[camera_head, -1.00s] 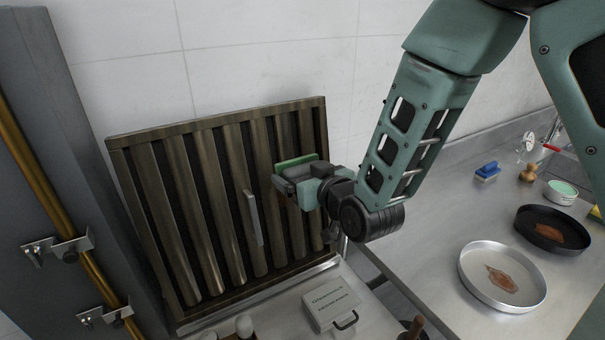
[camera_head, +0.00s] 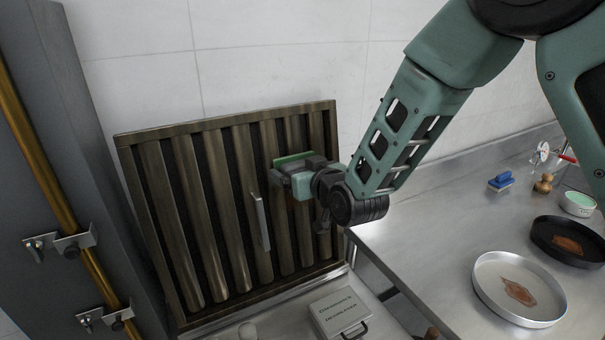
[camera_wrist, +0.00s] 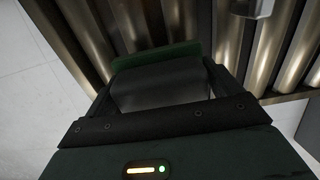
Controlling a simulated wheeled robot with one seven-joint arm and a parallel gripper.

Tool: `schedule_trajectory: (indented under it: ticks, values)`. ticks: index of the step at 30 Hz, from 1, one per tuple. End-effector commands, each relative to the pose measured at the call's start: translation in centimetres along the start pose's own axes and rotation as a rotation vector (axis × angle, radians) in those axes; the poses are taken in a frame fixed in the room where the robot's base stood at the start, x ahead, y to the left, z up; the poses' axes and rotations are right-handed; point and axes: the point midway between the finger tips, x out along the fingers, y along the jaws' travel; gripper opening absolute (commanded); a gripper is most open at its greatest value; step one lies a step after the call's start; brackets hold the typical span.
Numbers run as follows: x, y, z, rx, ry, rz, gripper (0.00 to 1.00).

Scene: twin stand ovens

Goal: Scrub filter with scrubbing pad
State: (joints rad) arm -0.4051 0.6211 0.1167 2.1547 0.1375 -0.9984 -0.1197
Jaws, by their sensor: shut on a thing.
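The filter (camera_head: 181,220) is a brown metal panel with upright slats and a silver handle (camera_head: 260,221) in its middle. It leans against the tiled wall, and it also shows in the wrist view (camera_wrist: 300,45). My gripper (camera_head: 283,173) is at the filter's upper right part, right of the handle. It is shut on the green scrubbing pad (camera_head: 294,158), whose edge also shows in the wrist view (camera_wrist: 157,56). The pad is at or very near the slats; I cannot tell if it touches. The jaws hide part of the pad.
A labelled degreaser box (camera_head: 340,312) stands below the filter. On the steel counter (camera_head: 430,235) at right are a blue brush (camera_head: 501,181), a pale pan (camera_head: 487,293), a dark pan (camera_head: 545,243) and a bowl (camera_head: 578,203). A grey cabinet (camera_head: 45,130) with a brass pipe stands at left.

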Motion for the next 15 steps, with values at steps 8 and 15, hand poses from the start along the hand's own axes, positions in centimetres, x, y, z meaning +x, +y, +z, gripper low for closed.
schedule_trajectory:
  ticks: [8, 15]
  values:
    - [0.02, 0.00, -0.05, 0.000, 0.001, 0.000, 0.72]
    - [0.56, -0.02, -0.01, 0.000, 0.003, 0.000, 0.72]
